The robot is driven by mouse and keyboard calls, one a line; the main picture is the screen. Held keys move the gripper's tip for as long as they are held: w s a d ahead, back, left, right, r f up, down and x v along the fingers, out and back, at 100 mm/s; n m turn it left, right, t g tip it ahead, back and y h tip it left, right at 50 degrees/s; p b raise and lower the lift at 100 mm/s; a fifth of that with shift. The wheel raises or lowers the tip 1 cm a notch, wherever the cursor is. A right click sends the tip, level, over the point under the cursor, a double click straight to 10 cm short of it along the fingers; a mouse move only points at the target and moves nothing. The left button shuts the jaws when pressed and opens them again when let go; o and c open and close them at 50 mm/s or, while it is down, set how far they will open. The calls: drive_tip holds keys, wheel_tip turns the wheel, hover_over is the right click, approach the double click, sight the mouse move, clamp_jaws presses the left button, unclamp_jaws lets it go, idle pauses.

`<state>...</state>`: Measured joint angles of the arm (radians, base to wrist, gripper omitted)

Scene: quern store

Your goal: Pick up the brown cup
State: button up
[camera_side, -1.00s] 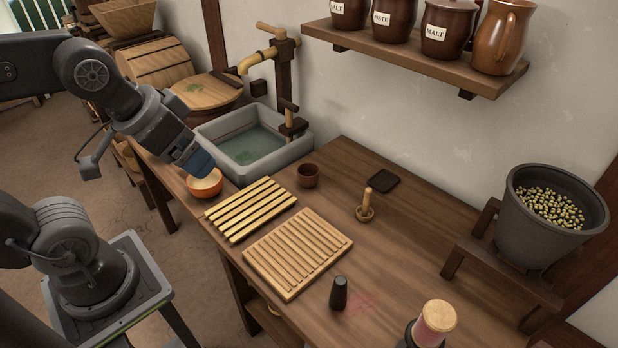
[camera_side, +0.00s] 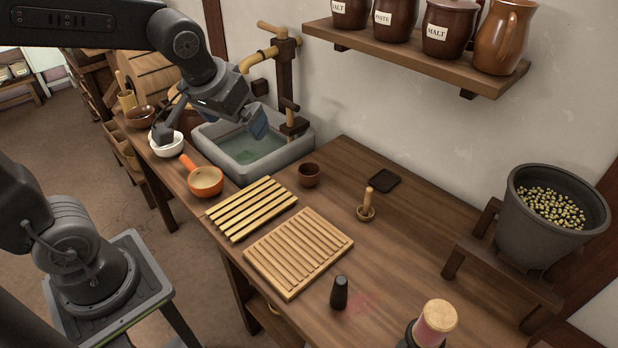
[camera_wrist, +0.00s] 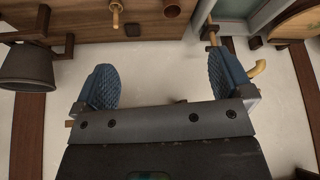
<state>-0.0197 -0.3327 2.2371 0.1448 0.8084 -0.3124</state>
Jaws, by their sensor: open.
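The small brown cup (camera_side: 308,176) stands upright on the wooden counter (camera_side: 400,235), just right of the sink and behind the slatted racks. In the wrist view the cup (camera_wrist: 172,9) shows at the top edge, partly cut off. My gripper (camera_side: 260,124) is above the stone sink, up and to the left of the cup and apart from it. In the wrist view its two blue ribbed fingers (camera_wrist: 165,80) are spread wide with nothing between them.
Two slatted racks (camera_side: 298,252) lie in front of the cup. An orange-handled pan (camera_side: 206,181) is left. A dark tile (camera_side: 384,180) and small pestle (camera_side: 367,199) are right. A wooden tap (camera_side: 287,85) rises behind the sink (camera_side: 228,170). A jar shelf (camera_side: 420,62) hangs above.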

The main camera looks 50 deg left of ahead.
drive_tip(key=w+a+f+n+y, duration=0.15)
drive_tip(key=w+f, duration=0.35)
drive_tip(key=w, duration=0.5)
drive_tip(key=n+g, duration=0.1)
drive_tip(key=n, duration=0.3)
approach(309, 173)
wheel_tip(309, 173, down, 2)
drive_tip(key=shift+f+n+g+y, duration=0.15)
drive_tip(key=shift+n+g+y, duration=0.1)
drive_tip(key=shift+g, duration=0.05)
drive_tip(key=shift+w+d+x, duration=0.15)
drive_tip(key=shift+x, duration=1.3)
drive_tip(key=shift+w+d+x, duration=0.1)
drive_tip(key=shift+d+x, duration=0.05)
drive_tip(key=shift+x, duration=1.3)
drive_tip(key=c, duration=1)
